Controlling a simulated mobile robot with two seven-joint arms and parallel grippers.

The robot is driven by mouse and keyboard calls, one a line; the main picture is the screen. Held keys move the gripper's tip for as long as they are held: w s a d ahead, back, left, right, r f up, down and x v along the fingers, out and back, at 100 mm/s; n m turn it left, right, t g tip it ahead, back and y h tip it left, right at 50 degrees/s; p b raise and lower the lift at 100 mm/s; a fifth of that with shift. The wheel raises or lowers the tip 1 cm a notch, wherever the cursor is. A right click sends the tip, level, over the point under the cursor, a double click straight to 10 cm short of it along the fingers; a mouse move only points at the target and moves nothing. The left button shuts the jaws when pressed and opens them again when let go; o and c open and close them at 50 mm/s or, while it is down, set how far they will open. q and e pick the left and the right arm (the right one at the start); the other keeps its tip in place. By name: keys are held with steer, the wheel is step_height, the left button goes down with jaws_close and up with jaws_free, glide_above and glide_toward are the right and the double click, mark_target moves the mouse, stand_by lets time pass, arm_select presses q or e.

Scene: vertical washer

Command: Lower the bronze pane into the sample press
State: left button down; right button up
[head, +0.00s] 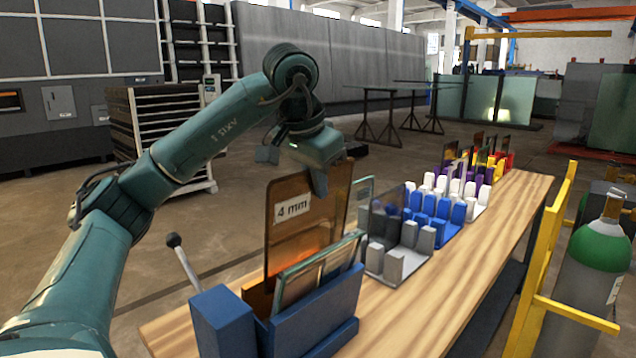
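The bronze pane (285,237), with a white "4 mm" label, stands upright at the near end of the wooden bench. Its lower part is at the blue sample press (225,325), partly hidden behind clear panes (300,285); I cannot tell whether its bottom edge rests on anything. The press has a lever with a dark knob at its left. My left gripper (294,176) is at the pane's top edge with its fingers spread apart, one finger overlapping the pane in the picture. It looks open, not clamped on the pane. My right gripper is not in view.
Behind the press, a grey rack (390,265) holds a dark pane. Blue, white and purple racks (432,215) follow along the bench (425,305). A yellow frame (540,270) and a green-topped cylinder (598,265) stand to the right. The bench's near right top is clear.

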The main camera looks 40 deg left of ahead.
mark_target(310, 250)
arm_select(q)
steer(key=shift+a+f+b, duration=0.15)
steer(key=shift+f+b, duration=0.4)
steer(key=shift+f, duration=0.6)
steer(key=shift+a+f+b, duration=0.2)
steer(key=shift+f+b, duration=0.7)
steer(key=shift+f, duration=0.35)
steer(key=shift+w+a+f+b, duration=0.1)
steer(key=shift+a+f+b, duration=0.1)
steer(key=shift+f+b, duration=1.1)
step_height(310, 250, down, 2)
steer(key=shift+a+f, duration=0.15)
steer(key=shift+f, duration=0.1)
steer(key=shift+a+f+b, duration=0.2)
steer(key=shift+f+b, duration=0.75)
steer(key=shift+f, duration=0.35)
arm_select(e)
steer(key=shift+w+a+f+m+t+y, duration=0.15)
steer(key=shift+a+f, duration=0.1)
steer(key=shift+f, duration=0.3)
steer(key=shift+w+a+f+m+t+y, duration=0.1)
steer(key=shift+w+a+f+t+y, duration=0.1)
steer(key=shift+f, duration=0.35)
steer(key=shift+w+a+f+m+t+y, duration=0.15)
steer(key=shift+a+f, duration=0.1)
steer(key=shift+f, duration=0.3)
arm_select(q)
steer(key=c, duration=1.6)
jaws_free()
steer(key=shift+o, duration=0.2)
